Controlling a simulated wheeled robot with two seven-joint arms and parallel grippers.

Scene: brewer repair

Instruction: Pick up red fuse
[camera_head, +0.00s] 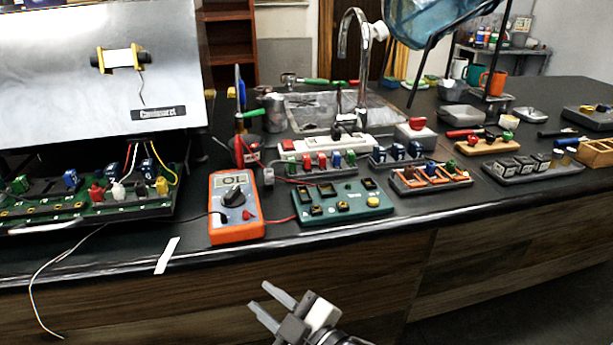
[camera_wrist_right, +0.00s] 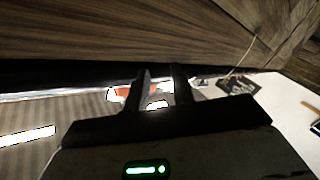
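Small red fuses (camera_head: 307,162) stand in a grey rack (camera_head: 325,173) on the black counter, between a green one at the left and blue ones at the right. My right gripper (camera_head: 262,298) is in front of the counter's wooden face, below its edge and well apart from the rack. Its two fingers are parted with nothing between them. The right wrist view shows the same parted fingers (camera_wrist_right: 161,75), with a blurred orange-red thing beyond them that I cannot make out. My left gripper is not in view.
An orange multimeter (camera_head: 236,230) and a teal-green board (camera_head: 343,205) stand between the counter's front edge and the rack. An opened brewer with a green circuit board (camera_head: 100,212) is at the left. Other racks with blue and orange parts (camera_head: 430,180) stand at the right.

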